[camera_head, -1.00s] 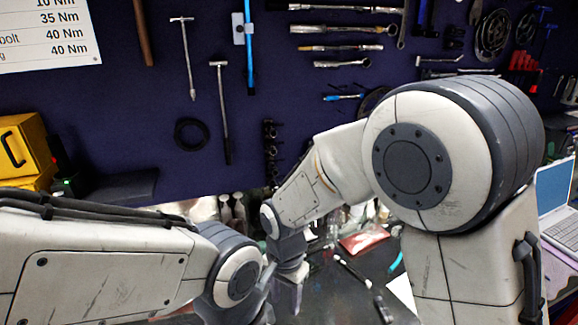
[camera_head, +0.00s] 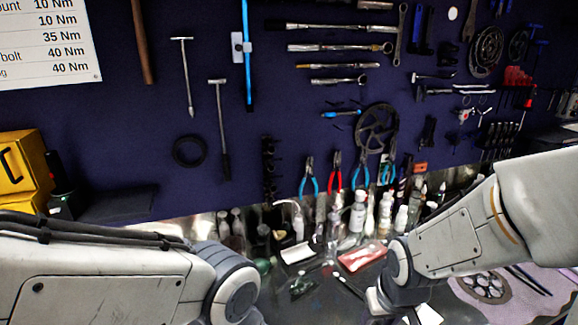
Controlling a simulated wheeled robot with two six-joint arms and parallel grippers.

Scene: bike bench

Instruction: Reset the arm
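My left arm comes in from the left along the bottom of the head view, and its gripper is out of the picture below the bottom edge. My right arm reaches in from the right, low over the bench. Its wrist points down at the lower middle right, and the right gripper's fingertips cannot be made out at the bottom edge.
A dark bench (camera_head: 318,300) holds several bottles (camera_head: 357,212), a red and white packet (camera_head: 362,256) and a chainring (camera_head: 484,287) on a pale mat. Behind is a purple tool wall (camera_head: 200,80) with pliers and wrenches. A yellow case (camera_head: 22,172) stands at left.

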